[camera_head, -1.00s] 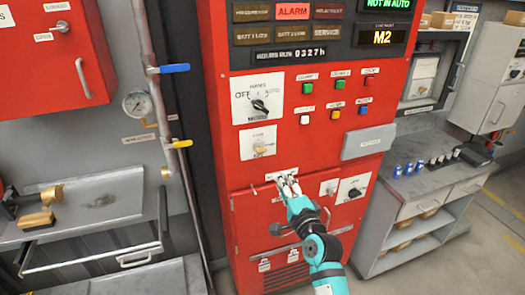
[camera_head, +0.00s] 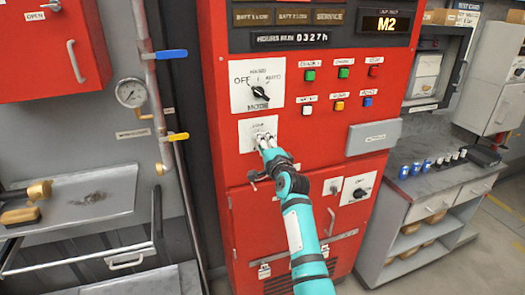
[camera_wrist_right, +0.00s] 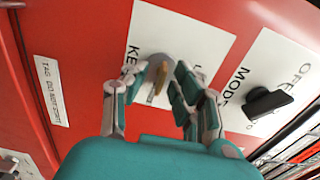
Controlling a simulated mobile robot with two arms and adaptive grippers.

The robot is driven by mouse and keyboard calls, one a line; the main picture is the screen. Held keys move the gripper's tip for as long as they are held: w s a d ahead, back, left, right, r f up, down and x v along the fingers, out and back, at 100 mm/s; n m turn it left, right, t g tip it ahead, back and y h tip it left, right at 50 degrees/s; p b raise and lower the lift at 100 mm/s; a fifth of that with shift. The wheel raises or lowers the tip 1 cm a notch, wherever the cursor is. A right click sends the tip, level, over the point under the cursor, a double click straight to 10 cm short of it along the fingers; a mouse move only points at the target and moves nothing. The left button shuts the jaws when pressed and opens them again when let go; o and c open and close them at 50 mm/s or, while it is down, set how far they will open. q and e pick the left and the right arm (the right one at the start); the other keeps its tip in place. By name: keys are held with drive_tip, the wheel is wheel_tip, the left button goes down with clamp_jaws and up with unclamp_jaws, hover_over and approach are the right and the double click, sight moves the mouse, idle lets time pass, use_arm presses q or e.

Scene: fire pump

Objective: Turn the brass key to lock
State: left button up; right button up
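The small white key plate (camera_head: 248,134) is on the red pump cabinet, below the mode selector plate. My right gripper (camera_head: 266,139) is in front of it and hides the key in the head view. In the right wrist view, the brass key (camera_wrist_right: 161,78) stands edge-on in a round grey lock on the white plate (camera_wrist_right: 190,40). My right gripper (camera_wrist_right: 151,84) is open, with one finger on each side of the key. A gap shows between the key and both fingers. My left gripper is not in view.
The black mode selector knob (camera_wrist_right: 268,102) sticks out close to the right of my right gripper. A tag label (camera_wrist_right: 50,90) is at the left. Coloured buttons (camera_head: 342,73) are on the cabinet at upper right. A steel tray (camera_head: 95,200) and pipes are at the left.

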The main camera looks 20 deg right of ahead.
clamp_jaws()
idle(0.6)
drive_tip(key=n+p, duration=0.1)
drive_tip(key=n, duration=0.2)
drive_tip(key=shift+n, duration=0.4)
drive_tip(key=n, duration=0.3)
drive_tip(key=shift+n, duration=0.4)
drive_tip(key=n+p, duration=0.1)
drive_tip(key=n, duration=0.9)
drive_tip(key=shift+f, duration=0.1)
drive_tip(key=shift+n+p, duration=0.3)
